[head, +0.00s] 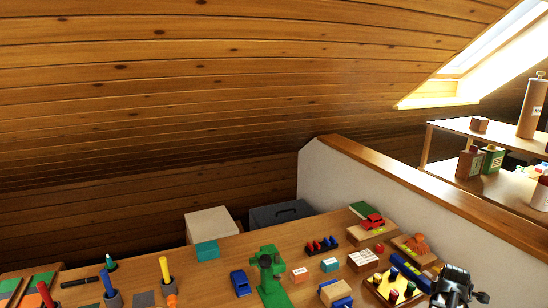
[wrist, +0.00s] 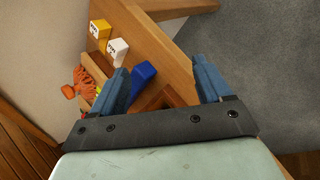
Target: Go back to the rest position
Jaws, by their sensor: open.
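My gripper (wrist: 160,78) shows in the wrist view with its two blue fingers spread wide and nothing held between them. Beyond the fingers lie the wooden table edge and grey floor. A blue piece (wrist: 143,74) lies beyond the left finger, partly hidden by it. In the head view a dark part of my arm (head: 455,288) shows at the bottom right, beside the table's right end. The fingers cannot be made out there.
In the wrist view, yellow (wrist: 100,29) and white (wrist: 118,48) blocks and an orange toy (wrist: 82,82) lie at left.

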